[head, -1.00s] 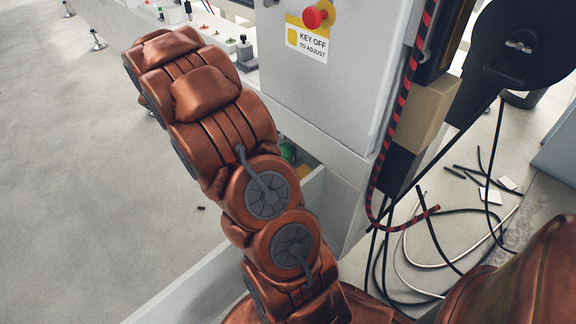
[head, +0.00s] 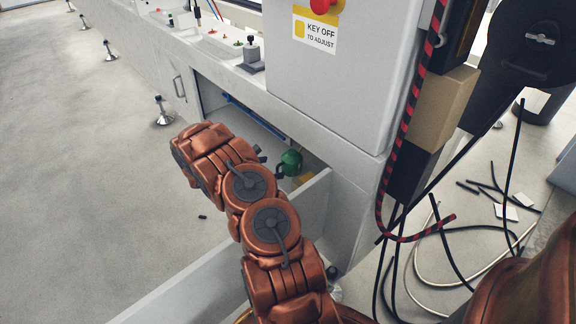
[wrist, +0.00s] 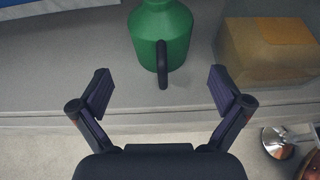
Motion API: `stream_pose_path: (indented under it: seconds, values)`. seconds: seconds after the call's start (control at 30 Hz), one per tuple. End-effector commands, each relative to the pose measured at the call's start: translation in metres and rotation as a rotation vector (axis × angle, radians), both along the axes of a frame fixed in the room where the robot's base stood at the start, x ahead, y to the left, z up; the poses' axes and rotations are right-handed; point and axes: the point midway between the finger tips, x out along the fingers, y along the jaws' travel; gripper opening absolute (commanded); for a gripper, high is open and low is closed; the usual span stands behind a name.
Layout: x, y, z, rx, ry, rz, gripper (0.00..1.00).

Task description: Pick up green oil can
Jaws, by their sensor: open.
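The green oil can (wrist: 160,32) stands in the top middle of the wrist view, with its dark handle (wrist: 162,64) facing my gripper. My gripper (wrist: 160,92) is open and empty, its two fingers to either side of the handle's line and apart from the can. The can's top is cut off by the picture edge. In the head view the green oil can (head: 290,163) sits inside the open compartment low in the machine, just right of my arm's end. My gripper is mostly hidden behind my arm there.
A yellow-brown box (wrist: 268,48) stands close to the right of the can. A grey panel wall (head: 225,262) borders the compartment in front. A grey cabinet (head: 345,85) rises above it. Loose cables (head: 440,255) lie on the floor at right.

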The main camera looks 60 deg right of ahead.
Motion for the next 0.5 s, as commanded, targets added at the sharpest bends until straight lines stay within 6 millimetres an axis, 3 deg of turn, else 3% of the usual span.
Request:
stream_pose_path:
  seconds: [0.5]
  values:
    - [-0.013,-0.039,-0.022,0.0,0.015,0.011,1.0]
